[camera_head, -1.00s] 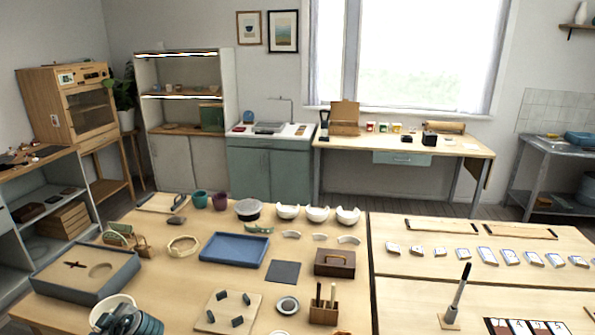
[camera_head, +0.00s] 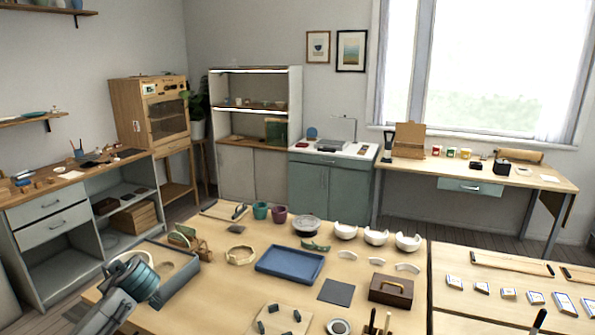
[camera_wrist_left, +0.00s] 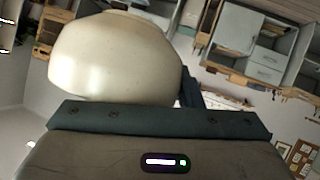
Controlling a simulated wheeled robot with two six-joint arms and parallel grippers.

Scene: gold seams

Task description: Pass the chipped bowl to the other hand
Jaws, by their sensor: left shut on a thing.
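My left gripper (camera_head: 137,277) comes in at the lower left of the head view, over the grey-blue foam-lined box. It is shut on a cream bowl (camera_wrist_left: 115,60), which fills the upper left of the left wrist view above the dark finger pad. In the head view only a pale bit of this bowl (camera_head: 122,260) shows behind the gripper. Its visible outside is smooth; I cannot see a chip from here. My right gripper is not in view.
The grey-blue box (camera_head: 182,285) stands at the table's left end. A blue tray (camera_head: 290,264) lies mid-table. Several white broken-rimmed bowls (camera_head: 376,237) stand behind it. A wooden ring (camera_head: 240,255), cups (camera_head: 260,210) and a dark wooden box (camera_head: 391,289) are nearby.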

